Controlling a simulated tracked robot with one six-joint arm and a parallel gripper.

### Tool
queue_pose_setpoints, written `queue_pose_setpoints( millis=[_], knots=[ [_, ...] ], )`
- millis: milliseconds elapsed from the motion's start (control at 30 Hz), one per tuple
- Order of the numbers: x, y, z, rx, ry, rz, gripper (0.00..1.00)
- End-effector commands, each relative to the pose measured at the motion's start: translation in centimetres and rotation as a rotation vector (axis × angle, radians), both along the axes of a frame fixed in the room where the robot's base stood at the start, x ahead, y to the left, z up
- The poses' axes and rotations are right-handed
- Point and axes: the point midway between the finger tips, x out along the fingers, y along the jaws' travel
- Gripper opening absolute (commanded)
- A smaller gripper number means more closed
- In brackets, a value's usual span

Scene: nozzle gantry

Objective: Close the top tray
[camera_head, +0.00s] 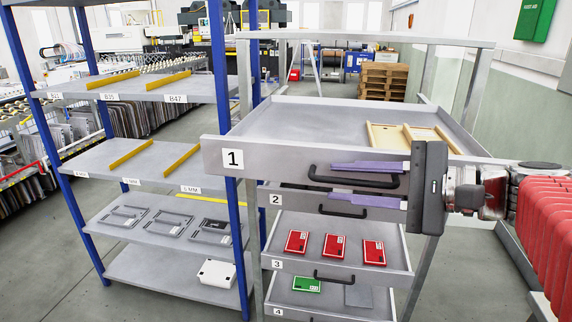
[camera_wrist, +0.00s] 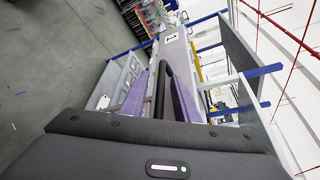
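The top tray (camera_head: 222,158), labelled 1, is a grey tray pulled out of the metal rack, with its front panel facing me. Its black bar handle (camera_head: 314,174) is on the front panel; a dark bar also shows in the wrist view (camera_wrist: 168,72). My gripper (camera_head: 332,181) comes in from the right with two purple fingers, one above and one below the handle bar. The fingers are apart, with gaps to the bar visible. In the wrist view the fingers (camera_wrist: 160,90) lie on either side of the dark bar. Finger contact with the handle cannot be told.
A light wooden box (camera_head: 385,138) lies in the top tray. Below are tray 2 (camera_head: 275,199), tray 3 (camera_head: 278,265) with red boxes, and tray 4 (camera_head: 278,311) with a green box. A blue-post shelf (camera_head: 222,90) stands close on the left. Red items (camera_head: 545,220) hang at the right.

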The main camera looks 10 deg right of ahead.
Motion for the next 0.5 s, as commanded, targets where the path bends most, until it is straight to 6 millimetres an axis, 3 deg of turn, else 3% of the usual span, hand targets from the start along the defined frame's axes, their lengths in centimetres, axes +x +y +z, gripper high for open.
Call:
queue_pose_setpoints(
  millis=[133, 500],
  knots=[
    [0.00, -0.18, 0.01, 0.000, 0.000, -0.005, 0.27],
    [0.00, -0.28, 0.01, 0.000, 0.001, -0.007, 0.01]
  ],
)
